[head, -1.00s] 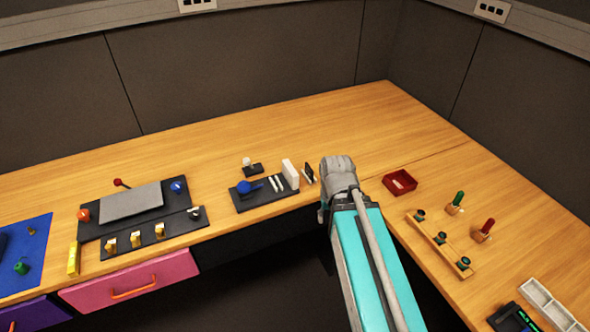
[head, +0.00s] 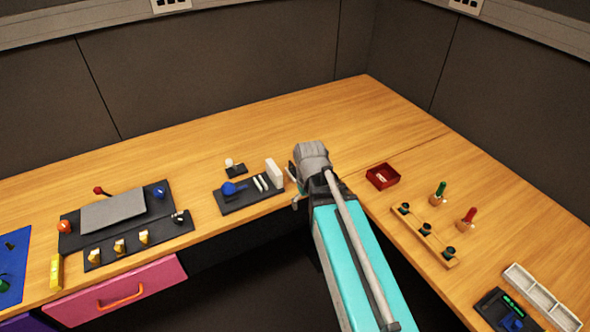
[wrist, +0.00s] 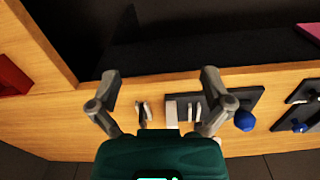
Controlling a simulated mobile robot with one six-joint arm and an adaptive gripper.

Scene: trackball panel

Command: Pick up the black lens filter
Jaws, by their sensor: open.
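My gripper (head: 296,186) is at the counter's front edge, just right of the white block (head: 274,172). In the wrist view my gripper (wrist: 160,82) is open, its two fingers wide apart. A thin, dark, upright piece, which looks like the black lens filter (wrist: 143,113), stands on the wood between the fingers, nearer the left one. It is apart from both fingers. In the head view the gripper mostly hides it. The white block also shows in the wrist view (wrist: 171,112), just right of the filter and also between the fingers.
A black tray (head: 232,207) with a blue trackball (head: 231,188) and white sticks lies left of the white block. In the wrist view the right finger is over the tray's near end. A red box (head: 383,176) stands to the right.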

